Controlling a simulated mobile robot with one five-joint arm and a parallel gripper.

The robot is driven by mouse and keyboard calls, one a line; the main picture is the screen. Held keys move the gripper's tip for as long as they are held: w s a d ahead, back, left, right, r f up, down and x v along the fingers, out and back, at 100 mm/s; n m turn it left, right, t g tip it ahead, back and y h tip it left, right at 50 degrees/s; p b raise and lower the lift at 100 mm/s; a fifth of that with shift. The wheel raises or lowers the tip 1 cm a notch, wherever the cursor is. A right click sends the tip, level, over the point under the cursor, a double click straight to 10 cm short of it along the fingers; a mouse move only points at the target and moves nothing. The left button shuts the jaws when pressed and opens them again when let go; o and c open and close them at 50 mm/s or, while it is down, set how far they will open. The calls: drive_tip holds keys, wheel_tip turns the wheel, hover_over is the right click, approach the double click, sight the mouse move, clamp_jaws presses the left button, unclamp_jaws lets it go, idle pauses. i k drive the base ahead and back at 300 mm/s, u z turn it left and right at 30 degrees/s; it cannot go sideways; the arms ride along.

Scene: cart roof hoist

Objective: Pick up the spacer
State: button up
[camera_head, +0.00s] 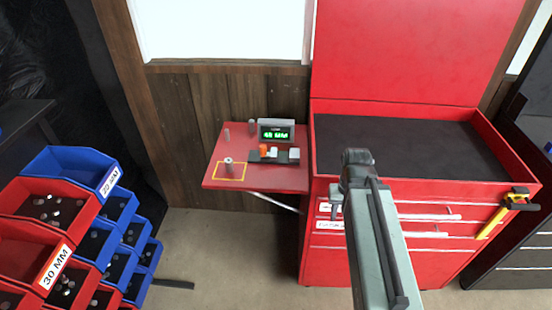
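A small grey upright cylinder (229,166), which looks like the spacer, stands inside a yellow outlined square on the red side shelf (210,181). My gripper (337,199) is at the end of my arm, in front of the red tool chest, to the right of the shelf and well apart from the cylinder. My arm's end link hides most of the gripper, and its fingers are too small and dark to tell whether they are open.
A green-lit display (276,131) and a small fixture with an orange block (265,151) stand behind the cylinder. A thin pin (226,136) is at the shelf's back left. The red tool chest (330,254) borders the shelf; red and blue bins (60,160) stand left. Floor between is clear.

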sight(229, 164)
drive_tip(key=u, duration=3.25)
drive_tip(key=k, duration=0.75)
drive_tip(key=z, duration=0.85)
drive_tip(key=i, duration=0.95)
